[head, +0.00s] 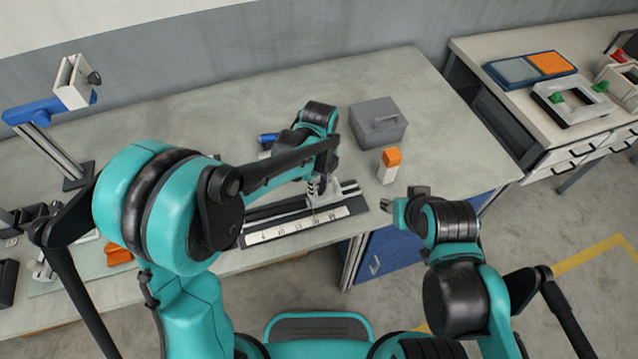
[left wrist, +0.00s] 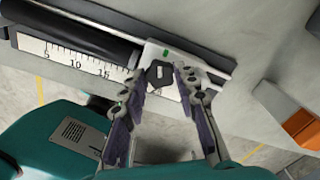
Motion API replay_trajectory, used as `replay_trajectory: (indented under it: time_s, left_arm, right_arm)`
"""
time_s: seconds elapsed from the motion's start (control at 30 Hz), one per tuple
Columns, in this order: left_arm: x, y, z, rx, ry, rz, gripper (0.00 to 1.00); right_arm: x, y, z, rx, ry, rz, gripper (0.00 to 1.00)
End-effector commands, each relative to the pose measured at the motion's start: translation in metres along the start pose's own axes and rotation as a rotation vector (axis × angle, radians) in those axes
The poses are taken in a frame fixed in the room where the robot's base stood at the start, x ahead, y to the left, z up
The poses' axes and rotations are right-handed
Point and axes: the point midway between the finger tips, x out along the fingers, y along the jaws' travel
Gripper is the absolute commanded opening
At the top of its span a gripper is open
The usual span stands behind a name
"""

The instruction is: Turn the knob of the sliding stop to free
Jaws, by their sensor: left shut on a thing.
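The measuring rail (head: 280,207) lies along the bench's front edge, with a white numbered scale (head: 295,226) beside it. In the left wrist view the sliding stop (left wrist: 147,56) is a pale block on the rail with a small green mark (left wrist: 167,52). Its dark knob (left wrist: 160,74) sits between the fingertips of my left gripper (left wrist: 159,80), which is shut on it. In the head view my left gripper (head: 314,190) reaches down at the rail and mostly hides the stop. My right gripper (head: 388,203) is off the bench's front edge, apart from the rail; its jaws are unclear.
A grey lidded box (head: 378,123) and an orange-topped white block (head: 390,165) stand right of the rail. A blue item (head: 268,139) lies behind it. A stand with a blue arm (head: 38,111) is at the left. A side table (head: 515,115) holds trays.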

Motion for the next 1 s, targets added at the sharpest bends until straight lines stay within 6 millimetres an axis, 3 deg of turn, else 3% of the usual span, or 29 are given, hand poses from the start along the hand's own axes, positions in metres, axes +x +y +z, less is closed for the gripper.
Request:
replay_trajectory:
  time_s: [1.0]
  left_arm:
    - [-0.0003,-0.0008,0.0002,-0.966,0.001,-0.001,0.01]
  right_arm:
    - [0.0025,0.0,0.0018,0.0,0.0,0.0,0.4]
